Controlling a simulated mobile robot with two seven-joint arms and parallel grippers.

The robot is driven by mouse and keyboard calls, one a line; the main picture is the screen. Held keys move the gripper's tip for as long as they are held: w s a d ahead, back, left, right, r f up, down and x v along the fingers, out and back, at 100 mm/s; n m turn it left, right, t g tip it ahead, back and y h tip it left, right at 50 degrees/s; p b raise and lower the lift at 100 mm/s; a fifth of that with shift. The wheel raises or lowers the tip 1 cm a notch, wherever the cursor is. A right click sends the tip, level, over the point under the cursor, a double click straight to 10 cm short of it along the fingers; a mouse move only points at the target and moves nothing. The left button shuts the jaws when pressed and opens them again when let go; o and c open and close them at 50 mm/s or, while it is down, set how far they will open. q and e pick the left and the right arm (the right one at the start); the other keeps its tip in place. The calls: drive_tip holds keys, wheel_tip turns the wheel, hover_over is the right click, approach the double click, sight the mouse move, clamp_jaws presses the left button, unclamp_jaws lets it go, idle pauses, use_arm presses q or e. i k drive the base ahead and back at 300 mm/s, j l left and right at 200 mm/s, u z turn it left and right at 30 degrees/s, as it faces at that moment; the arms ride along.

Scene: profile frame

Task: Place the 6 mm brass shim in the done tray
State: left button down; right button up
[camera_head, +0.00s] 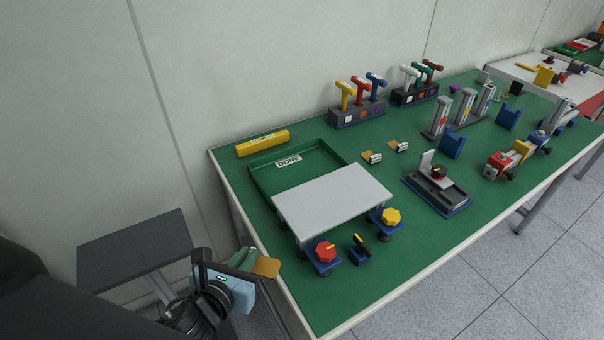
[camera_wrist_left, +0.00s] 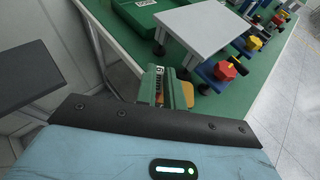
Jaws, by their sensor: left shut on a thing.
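My left gripper (camera_head: 250,262) is off the table's left front edge. It is shut on a brass shim (camera_head: 266,267), which sticks out from the fingertips. In the left wrist view the shim (camera_wrist_left: 171,82) sits between the greenish fingers (camera_wrist_left: 165,92), and a white label there reads 6, the rest unclear. The green done tray (camera_head: 259,187) lies at the table's left back, marked DONE, with no shim visible in its open part. A grey plate on posts (camera_head: 333,198) covers its near right part from above. My right gripper is not in view.
Two other labelled brass pieces (camera_head: 371,158) lie right of the tray. A yellow block (camera_head: 263,143) lies behind it. A red knob (camera_head: 325,251) and a yellow knob (camera_head: 391,216) stand by the plate's front edge. A dark side shelf (camera_head: 135,250) is at the left.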

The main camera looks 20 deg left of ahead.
sight(305, 180)
drive_tip(key=k+j+z, duration=0.1)
drive_tip(key=j+z, duration=0.3)
drive_tip(key=j, duration=0.35)
drive_tip(key=j+z, duration=0.4)
drive_tip(key=j, duration=0.3)
drive_tip(key=k+j+z, duration=0.15)
drive_tip(key=j+z, duration=0.2)
drive_tip(key=j, duration=0.35)
drive_tip(key=i, duration=0.45)
drive_tip(key=l, duration=0.05)
